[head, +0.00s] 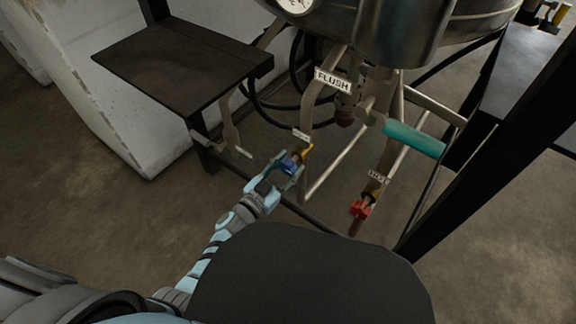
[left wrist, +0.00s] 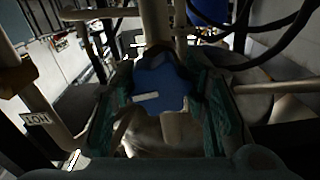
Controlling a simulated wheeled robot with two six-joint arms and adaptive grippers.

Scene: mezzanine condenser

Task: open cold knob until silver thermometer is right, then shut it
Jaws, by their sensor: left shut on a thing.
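The cold knob (head: 289,165) is blue and sits on a brass valve at the end of a pipe with a small white tag. My left gripper (head: 287,172) is shut on this blue knob. In the left wrist view the knob (left wrist: 161,86) is star-shaped with a white mark on its face pointing left, between my two fingers. A red knob (head: 361,209) on a similar valve with a tag stands to the right. A round white dial (head: 295,4) is cut off at the top edge of the head view; its reading cannot be told. My right gripper is not in view.
A teal lever handle (head: 414,138) sticks out to the right below the steel vessel (head: 402,30). A tag reading FLUSH (head: 333,80) hangs on a pipe. A dark step (head: 180,62) stands at left, and a black post crosses at right.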

